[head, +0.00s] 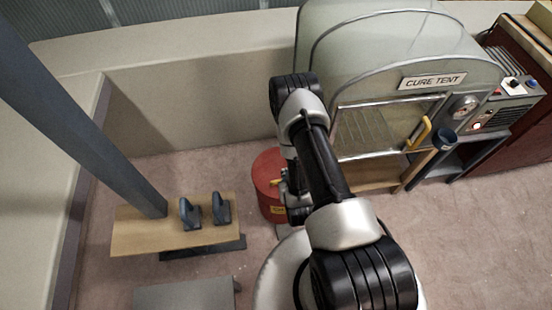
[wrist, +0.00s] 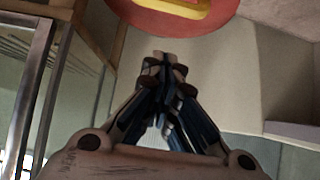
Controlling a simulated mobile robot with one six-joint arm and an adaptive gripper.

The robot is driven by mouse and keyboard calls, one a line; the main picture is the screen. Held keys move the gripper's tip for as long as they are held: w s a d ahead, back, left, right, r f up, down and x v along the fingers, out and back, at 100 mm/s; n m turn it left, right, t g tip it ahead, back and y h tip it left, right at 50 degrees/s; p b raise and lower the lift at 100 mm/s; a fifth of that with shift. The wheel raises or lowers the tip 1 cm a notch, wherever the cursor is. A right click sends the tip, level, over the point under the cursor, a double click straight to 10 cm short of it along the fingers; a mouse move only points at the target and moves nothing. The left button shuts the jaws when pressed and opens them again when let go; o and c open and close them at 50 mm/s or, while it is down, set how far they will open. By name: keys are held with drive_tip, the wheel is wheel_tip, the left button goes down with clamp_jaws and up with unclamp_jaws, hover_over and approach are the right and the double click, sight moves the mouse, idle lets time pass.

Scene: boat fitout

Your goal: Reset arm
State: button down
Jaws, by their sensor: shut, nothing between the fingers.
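My gripper (wrist: 165,60) is shut and empty in the wrist view, its fingertips together near the picture's middle. In the head view my arm reaches forward and its end is low beside the red drum, mostly hidden behind my own arm links. The red drum (head: 268,170) stands on the floor left of the arm, with a yellow part on it. In the wrist view a red round surface with a yellow piece (wrist: 185,8) shows at the top edge, beyond the fingertips and apart from them.
The cure tent (head: 392,50) stands right of the arm, its glazed door bearing a yellow handle (head: 419,132). A control panel (head: 492,115) is beside it. A wooden bench (head: 150,237) with two dark blocks stands left. Carpet is clear at the lower right.

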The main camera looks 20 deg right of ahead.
drive_tip(key=shift+r, duration=0.15)
drive_tip(key=w+r, duration=0.7)
drive_tip(key=r, duration=0.1)
drive_tip(key=a+r+n+g+y, duration=0.1)
drive_tip(key=a+r+g, duration=0.15)
drive_tip(key=r, duration=1.95)
drive_tip(key=s+a+r+g, duration=0.1)
drive_tip(key=s+a+r, duration=0.2)
drive_tip(key=s+r, duration=0.7)
drive_tip(key=s+r+g, duration=0.1)
drive_tip(key=s+r, duration=0.3)
drive_tip(key=s, duration=0.4)
drive_tip(key=s+a+r+n+g+y, duration=0.1)
drive_tip(key=s+r, duration=0.3)
drive_tip(key=s, duration=0.4)
drive_tip(key=shift+a, duration=0.2)
